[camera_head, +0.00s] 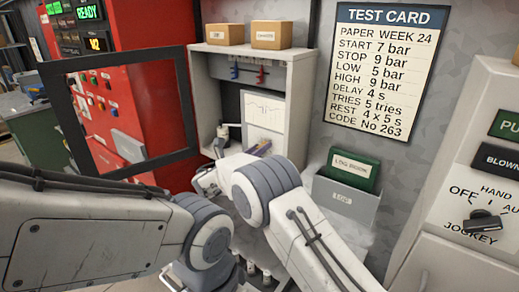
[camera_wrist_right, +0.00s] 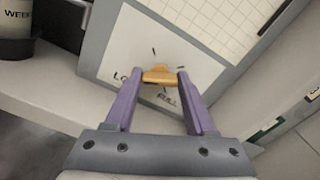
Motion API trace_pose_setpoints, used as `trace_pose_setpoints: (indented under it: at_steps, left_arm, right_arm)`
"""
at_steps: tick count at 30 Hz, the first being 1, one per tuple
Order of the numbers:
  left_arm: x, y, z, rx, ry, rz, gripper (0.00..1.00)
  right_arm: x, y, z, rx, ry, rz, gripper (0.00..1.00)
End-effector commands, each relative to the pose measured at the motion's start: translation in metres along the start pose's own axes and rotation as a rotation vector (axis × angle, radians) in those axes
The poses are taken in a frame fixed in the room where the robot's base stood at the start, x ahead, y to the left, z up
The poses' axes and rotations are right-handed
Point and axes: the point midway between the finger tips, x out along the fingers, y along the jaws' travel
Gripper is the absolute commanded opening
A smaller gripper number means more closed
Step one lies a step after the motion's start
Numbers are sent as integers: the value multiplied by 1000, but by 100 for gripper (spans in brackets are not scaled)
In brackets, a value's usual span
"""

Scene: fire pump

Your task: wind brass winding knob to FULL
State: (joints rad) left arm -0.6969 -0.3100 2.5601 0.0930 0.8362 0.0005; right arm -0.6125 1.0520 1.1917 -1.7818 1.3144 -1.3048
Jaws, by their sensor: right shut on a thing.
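The brass winding knob (camera_wrist_right: 160,75) sits on a white plate (camera_wrist_right: 150,50) at the lower part of a grey-framed recorder. The plate reads "LO", partly hidden by a finger, and "FULL", with small dark tick marks. My right gripper (camera_wrist_right: 157,82) has its two purple fingers shut on the knob, one on each side. In the head view, my right gripper (camera_head: 262,147) is at the foot of the recorder chart (camera_head: 264,111) inside an open grey cabinet; the knob is too small to make out there. My left arm comes in from the left, but its gripper is out of sight.
The open cabinet door frame (camera_head: 119,167) juts out at left before a red panel (camera_head: 145,60). A white pot marked "WEEK" (camera_wrist_right: 15,20) stands on the shelf (camera_wrist_right: 50,98) beside the recorder. A grey tray (camera_head: 345,203) with a green log book (camera_head: 353,170) hangs at right.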

Motion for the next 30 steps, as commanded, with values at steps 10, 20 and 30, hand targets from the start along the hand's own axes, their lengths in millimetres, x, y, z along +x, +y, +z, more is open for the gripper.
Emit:
trace_pose_setpoints:
  at_steps: [10, 20, 30]
  left_arm:
    - [27, -2, 1, 1, 0, 0, 0]
    - [81, -6, 4, 1, 0, 0, 0]
    - [135, -10, 7, 1, 0, 0, 0]
  right_arm:
    - [1, 2, -5, 112, 0, 2, 0]
    - [1, 2, -8, 395, -1, 2, 0]
    - [0, 2, -9, 719, 1, 1, 0]
